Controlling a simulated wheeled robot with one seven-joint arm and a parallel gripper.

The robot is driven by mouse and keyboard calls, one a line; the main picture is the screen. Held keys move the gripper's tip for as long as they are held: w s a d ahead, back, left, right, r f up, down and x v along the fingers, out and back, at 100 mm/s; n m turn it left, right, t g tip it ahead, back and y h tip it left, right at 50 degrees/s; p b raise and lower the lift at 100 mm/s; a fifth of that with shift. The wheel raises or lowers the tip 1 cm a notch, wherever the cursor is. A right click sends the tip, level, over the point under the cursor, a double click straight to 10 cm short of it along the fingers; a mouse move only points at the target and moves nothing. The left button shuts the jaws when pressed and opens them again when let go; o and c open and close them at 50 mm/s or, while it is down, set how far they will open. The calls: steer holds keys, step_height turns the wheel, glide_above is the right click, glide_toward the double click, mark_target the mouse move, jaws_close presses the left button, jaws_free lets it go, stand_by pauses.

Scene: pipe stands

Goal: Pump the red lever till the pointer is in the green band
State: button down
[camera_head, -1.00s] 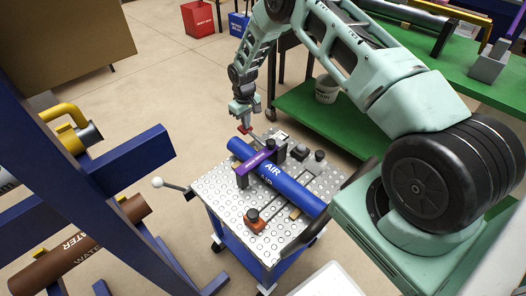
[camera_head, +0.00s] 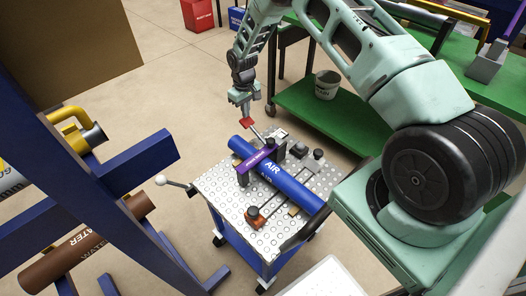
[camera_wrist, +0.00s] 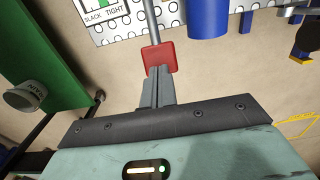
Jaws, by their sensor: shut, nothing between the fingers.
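The red lever is a grey rod with a flat red end (camera_head: 248,123), rising at a slant from the far edge of the cart top. In the wrist view its red end (camera_wrist: 161,57) lies just beyond my fingertips, with the rod running up from it. My gripper (camera_head: 244,112) is shut and empty, at the red end; the fingertips (camera_wrist: 157,72) overlap its near edge in the wrist view, and I cannot tell whether they touch. A gauge plate (camera_wrist: 108,12) reads SLACK and TIGHT and shows some green; its top is cut off, so the pointer's place cannot be told.
A blue AIR pipe (camera_head: 298,188) lies across the perforated cart top (camera_head: 225,189) under a purple clamp bar (camera_head: 257,158). A green bench (camera_head: 320,113) with a bucket (camera_head: 327,84) stands behind. A blue rack (camera_head: 130,165) with pipes stands left. Floor beyond the lever is clear.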

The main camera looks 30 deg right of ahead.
mark_target(246, 120)
steer(key=shift+f, duration=0.15)
steer(key=shift+f+b, duration=2.25)
steer(key=shift+f, duration=1.05)
steer(key=shift+r+p, duration=1.95)
steer(key=shift+r, duration=1.5)
steer(key=shift+f, duration=0.1)
steer(key=shift+f+b, duration=2.15)
steer(key=shift+f, duration=1.15)
